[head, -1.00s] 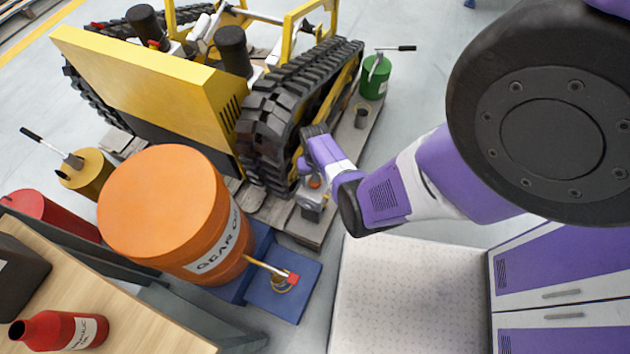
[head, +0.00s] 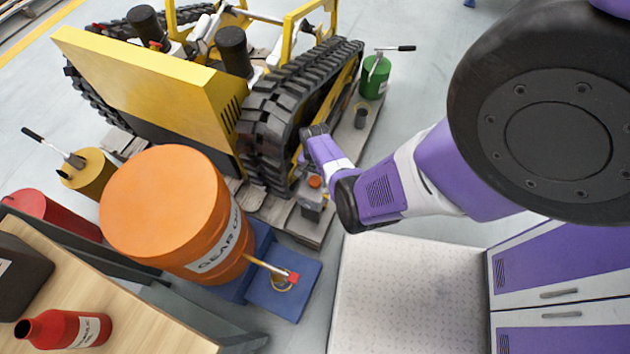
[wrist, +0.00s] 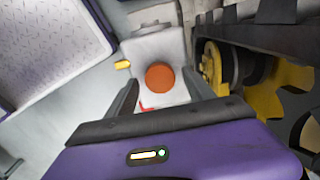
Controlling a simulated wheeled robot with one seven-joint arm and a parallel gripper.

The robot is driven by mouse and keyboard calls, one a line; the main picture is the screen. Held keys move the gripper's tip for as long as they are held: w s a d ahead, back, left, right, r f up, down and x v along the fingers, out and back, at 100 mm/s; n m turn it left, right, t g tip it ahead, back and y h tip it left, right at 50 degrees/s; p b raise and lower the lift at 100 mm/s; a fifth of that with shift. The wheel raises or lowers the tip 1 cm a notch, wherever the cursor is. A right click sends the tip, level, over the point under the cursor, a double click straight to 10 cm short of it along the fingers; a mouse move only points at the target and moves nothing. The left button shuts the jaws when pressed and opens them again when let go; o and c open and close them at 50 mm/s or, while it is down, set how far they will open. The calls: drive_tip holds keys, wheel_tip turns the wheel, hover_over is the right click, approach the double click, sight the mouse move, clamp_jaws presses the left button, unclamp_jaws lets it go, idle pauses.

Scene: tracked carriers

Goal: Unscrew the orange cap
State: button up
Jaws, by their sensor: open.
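The orange cap (wrist: 160,77) is a round disc on top of a pale grey housing (wrist: 152,45) in the wrist view. A small yellow knob (wrist: 122,64) sticks out of the housing's left side. In the head view the cap (head: 315,181) is a small orange spot beside the tracked carrier. My gripper (wrist: 164,92) is open, with one dark finger on each side of the cap in the picture and visible gaps between. It holds nothing. How far the fingertips stand above the cap cannot be told.
The yellow carrier's black track (head: 268,135) stands close beside my wrist; it also shows in the wrist view (wrist: 285,42). An orange gear oil drum (head: 160,205) stands to the left. A green can (head: 374,78) stands behind. Pale floor (head: 440,90) lies right of the carrier.

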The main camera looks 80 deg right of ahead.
drive_tip(key=shift+c, duration=0.4)
drive_tip(key=c, duration=1.1)
drive_tip(key=n, duration=0.3)
drive_tip(key=shift+f+n, duration=0.1)
drive_tip(key=shift+n, duration=0.2)
drive_tip(key=n+b, duration=0.1)
drive_tip(key=n, duration=0.2)
drive_tip(key=shift+n, duration=1.6)
drive_tip(key=n, duration=0.4)
drive_tip(key=shift+c, duration=0.2)
drive_tip(key=n+b, duration=0.1)
drive_tip(key=n, duration=0.4)
drive_tip(key=shift+n, duration=0.4)
